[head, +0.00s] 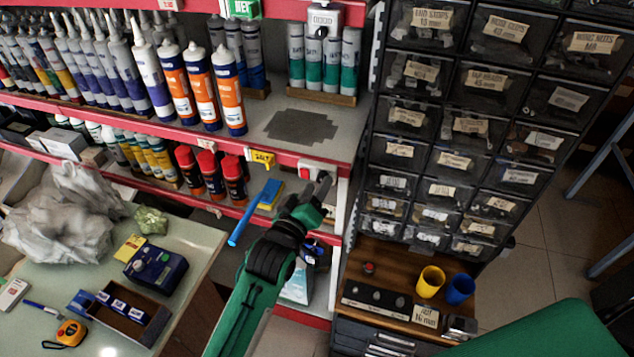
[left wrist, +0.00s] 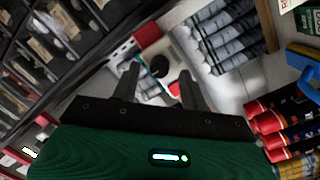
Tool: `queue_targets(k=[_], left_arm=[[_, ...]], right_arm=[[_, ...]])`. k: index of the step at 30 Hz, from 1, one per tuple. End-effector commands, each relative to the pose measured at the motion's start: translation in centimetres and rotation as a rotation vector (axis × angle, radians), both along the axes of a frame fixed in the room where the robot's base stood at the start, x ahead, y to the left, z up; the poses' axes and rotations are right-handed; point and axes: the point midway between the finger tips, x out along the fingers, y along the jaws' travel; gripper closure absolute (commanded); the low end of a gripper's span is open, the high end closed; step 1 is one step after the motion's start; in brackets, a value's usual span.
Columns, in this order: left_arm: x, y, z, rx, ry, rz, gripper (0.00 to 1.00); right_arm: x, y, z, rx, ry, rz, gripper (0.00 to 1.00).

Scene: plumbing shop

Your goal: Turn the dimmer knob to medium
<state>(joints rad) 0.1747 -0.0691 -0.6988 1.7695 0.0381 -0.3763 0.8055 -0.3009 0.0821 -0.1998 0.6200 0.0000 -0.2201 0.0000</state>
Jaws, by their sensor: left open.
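A small white box (head: 312,164) is fixed to the front edge of the middle shelf in the head view. In the left wrist view a round black knob (left wrist: 160,66) sits on its pale face, and I take it for the dimmer knob. Its pointer and any marks are too small to read. My left gripper (head: 319,186) is at this box and partly covers it; the knob is hidden in the head view. In the left wrist view the open fingers (left wrist: 158,76) stand on either side of the knob, with gaps visible. My right gripper is not in view.
A grey box with a dark knob (head: 323,18) is on the upper shelf edge. A blue tool (head: 256,212) and red-capped cans (head: 210,174) are left of my gripper. A drawer cabinet (head: 460,130) stands close on the right, above a wooden top (head: 385,258) with cups.

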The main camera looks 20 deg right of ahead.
Motion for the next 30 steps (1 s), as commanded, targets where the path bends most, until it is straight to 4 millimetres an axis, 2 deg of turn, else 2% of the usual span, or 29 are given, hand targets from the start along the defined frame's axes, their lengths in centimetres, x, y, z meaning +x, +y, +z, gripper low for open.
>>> queue_targets(k=[13, 20, 30], left_arm=[[0.71, -0.64, -0.02, 0.0, -0.001, -0.001, 0.56], [0.7, -0.64, -0.03, -0.001, 0.001, 0.0, 1.0], [0.7, -0.64, 0.11, 0.034, -0.023, -0.001, 1.0]], right_arm=[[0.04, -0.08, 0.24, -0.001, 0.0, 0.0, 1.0], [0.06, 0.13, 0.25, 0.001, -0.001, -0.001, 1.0], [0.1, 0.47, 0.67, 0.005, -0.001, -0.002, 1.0]])
